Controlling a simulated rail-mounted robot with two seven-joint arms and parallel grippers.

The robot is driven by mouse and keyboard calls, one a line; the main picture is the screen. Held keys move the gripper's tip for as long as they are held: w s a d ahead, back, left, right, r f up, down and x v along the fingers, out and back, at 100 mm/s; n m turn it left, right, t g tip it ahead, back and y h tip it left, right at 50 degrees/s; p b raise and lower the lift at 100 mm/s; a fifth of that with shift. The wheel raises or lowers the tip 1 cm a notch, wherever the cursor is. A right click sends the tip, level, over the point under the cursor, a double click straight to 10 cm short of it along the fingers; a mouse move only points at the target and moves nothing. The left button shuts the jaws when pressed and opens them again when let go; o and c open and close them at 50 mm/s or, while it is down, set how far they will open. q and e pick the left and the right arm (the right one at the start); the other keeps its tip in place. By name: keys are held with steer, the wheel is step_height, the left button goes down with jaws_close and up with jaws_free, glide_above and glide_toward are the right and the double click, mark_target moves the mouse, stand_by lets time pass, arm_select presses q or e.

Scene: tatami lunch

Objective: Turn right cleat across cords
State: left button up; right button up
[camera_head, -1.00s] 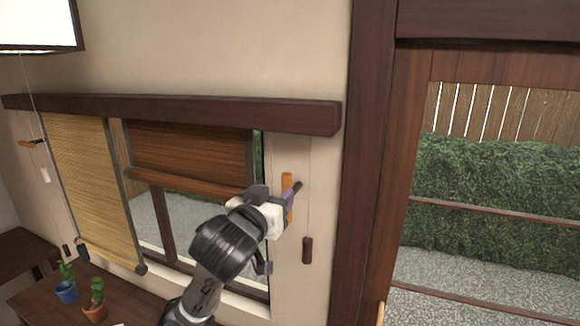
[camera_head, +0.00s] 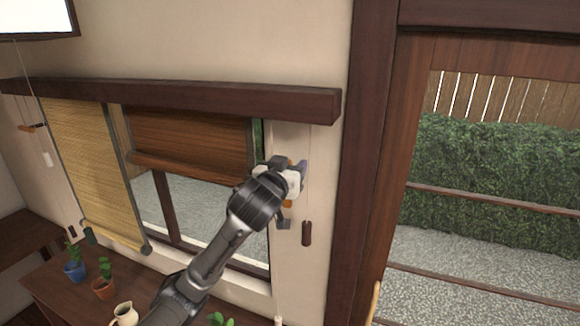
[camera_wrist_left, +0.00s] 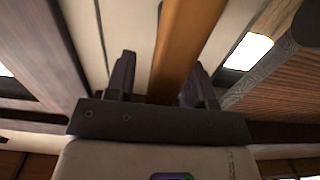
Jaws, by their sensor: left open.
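The right cleat is an orange wooden bar on the wall right of the window; in the head view only small parts (camera_head: 287,204) show behind my left gripper (camera_head: 297,174). In the left wrist view the cleat (camera_wrist_left: 185,45) runs lengthwise between the two dark fingers of the gripper (camera_wrist_left: 162,78). The gripper is open around the cleat; contact with it cannot be told. The cleat looks roughly upright. A thin cord (camera_head: 308,195) hangs just right of the gripper and ends in a dark weight (camera_head: 307,233). My right gripper is out of view.
The right blind (camera_head: 190,140) is partly raised, and the left blind (camera_head: 98,170) hangs lower. The left cleat (camera_head: 33,127) lies across at the far left. Potted plants (camera_head: 104,288) and a pitcher (camera_head: 125,314) stand on the table below. A dark post (camera_head: 370,150) stands to the right.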

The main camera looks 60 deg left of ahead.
arm_select(q)
jaws_close()
stand_by(0.4)
steer(key=shift+w+d+f+m+p, duration=0.5)
steer(key=shift+m+p, duration=1.3)
steer(key=shift+m, duration=1.2)
steer(key=shift+w+d+f+m+p, duration=0.25)
steer(key=shift+d+f+m+p, duration=0.35)
steer(key=shift+m+p, duration=1.8)
steer(key=shift+w+d+f+m+p, duration=0.4)
steer(key=shift+f+m+p, duration=0.55)
steer(key=shift+m, duration=2.65)
steer(key=shift+r, duration=0.15)
jaws_free()
